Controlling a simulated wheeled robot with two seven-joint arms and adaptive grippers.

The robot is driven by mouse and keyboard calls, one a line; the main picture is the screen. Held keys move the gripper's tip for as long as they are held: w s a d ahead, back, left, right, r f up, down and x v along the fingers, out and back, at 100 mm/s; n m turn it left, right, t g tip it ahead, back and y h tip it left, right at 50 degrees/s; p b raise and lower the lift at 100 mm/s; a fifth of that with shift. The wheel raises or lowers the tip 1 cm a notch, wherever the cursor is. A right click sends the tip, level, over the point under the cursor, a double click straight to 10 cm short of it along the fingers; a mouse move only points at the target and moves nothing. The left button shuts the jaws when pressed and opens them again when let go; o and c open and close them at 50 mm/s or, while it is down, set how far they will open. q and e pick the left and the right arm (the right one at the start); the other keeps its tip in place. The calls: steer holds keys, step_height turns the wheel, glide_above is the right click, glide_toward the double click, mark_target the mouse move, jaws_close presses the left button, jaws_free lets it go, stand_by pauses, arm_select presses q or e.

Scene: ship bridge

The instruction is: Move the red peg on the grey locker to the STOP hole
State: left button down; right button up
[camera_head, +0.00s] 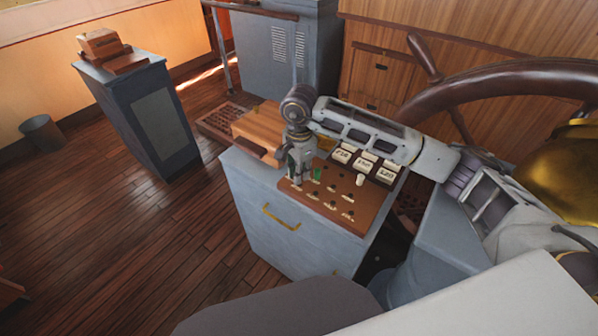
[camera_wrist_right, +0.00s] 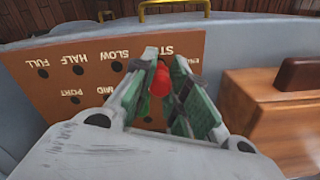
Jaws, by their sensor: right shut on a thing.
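The grey locker (camera_head: 290,240) carries a brown peg board (camera_head: 350,215) with rows of labelled holes. In the wrist view the board (camera_wrist_right: 55,65) shows upside-down labels FULL, HALF, SLOW, PORT and MID, and a partly covered label beginning "ST". My right gripper (camera_head: 300,178) is over the board's left end, pointing down. In the wrist view its green-padded fingers (camera_wrist_right: 163,98) are shut on the red peg (camera_wrist_right: 160,80), beside the "ST" label. The peg's lower end and the hole under it are hidden, so I cannot tell whether it is seated. My left gripper is not in view.
A wooden box (camera_head: 262,128) with a dark handle stands on the locker beside the board. A pale peg (camera_head: 360,180) stands near white number cards (camera_head: 364,164). The ship's wheel (camera_head: 490,85) is at right. Open floor (camera_head: 110,250) lies at left.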

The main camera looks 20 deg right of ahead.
steer(key=shift+f+b, duration=0.1)
steer(key=shift+b, duration=0.3)
stand_by(0.3)
steer(key=shift+f+b, duration=0.8)
steer(key=shift+f, duration=0.05)
steer(key=shift+f+b, duration=0.3)
steer(key=shift+b, duration=0.2)
stand_by(0.8)
steer(key=o, duration=0.8)
steer(key=shift+r, duration=0.15)
steer(key=shift+r+p, duration=1.3)
steer(key=shift+r, duration=2.1)
